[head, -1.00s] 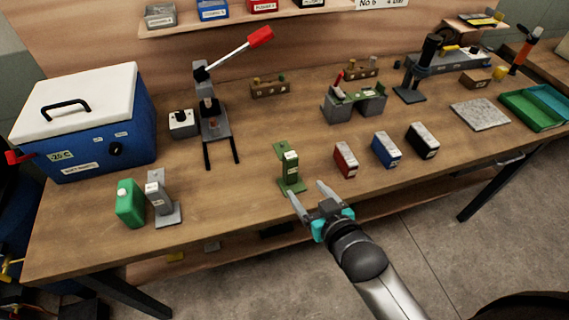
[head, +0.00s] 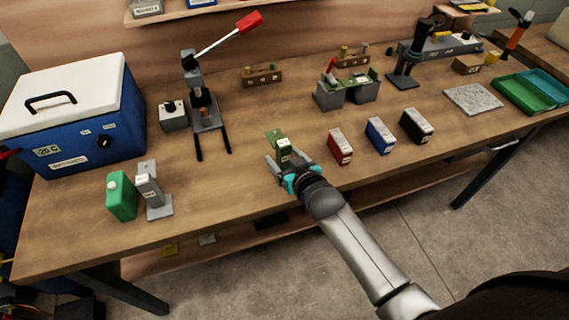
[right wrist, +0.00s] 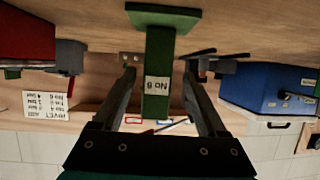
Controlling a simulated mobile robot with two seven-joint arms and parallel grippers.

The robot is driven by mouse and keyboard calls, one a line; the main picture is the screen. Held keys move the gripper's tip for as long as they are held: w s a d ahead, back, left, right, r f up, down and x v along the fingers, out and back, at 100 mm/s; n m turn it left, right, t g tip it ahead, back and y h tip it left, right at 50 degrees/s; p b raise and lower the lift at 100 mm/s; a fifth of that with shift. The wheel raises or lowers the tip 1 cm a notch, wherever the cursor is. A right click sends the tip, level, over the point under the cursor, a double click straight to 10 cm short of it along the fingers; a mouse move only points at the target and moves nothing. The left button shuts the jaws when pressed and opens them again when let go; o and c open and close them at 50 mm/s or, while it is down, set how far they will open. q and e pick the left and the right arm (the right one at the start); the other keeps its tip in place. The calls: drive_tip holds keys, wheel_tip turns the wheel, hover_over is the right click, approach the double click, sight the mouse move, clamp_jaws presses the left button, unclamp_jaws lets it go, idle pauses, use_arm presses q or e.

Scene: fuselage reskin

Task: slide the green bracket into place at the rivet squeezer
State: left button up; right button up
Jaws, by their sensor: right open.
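The green bracket (head: 284,145) stands upright near the front of the workbench, with a white label. In the right wrist view, the bracket (right wrist: 158,62) shows upside down, its label reading "No 6". My right gripper (head: 280,157) is at the bracket, one finger on each side. In the right wrist view, gaps show between the bracket and the open fingers (right wrist: 158,78). The rivet squeezer (head: 203,105), with a red-tipped lever and two dark rails toward the front edge, stands behind and left of the bracket. My left gripper is out of view.
Red (head: 340,146), blue (head: 380,135) and black (head: 417,126) boxes stand right of the bracket. A grey bracket (head: 152,192) and green bottle (head: 121,195) stand at front left, near the blue cooler (head: 95,140). The bench between the bracket and the squeezer rails is clear.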

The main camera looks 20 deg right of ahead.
drive_tip(key=shift+b+x, duration=0.35)
drive_tip(key=shift+x, duration=1.6)
drive_tip(key=shift+d, duration=0.1)
clamp_jaws()
drive_tip(key=shift+r, duration=0.1)
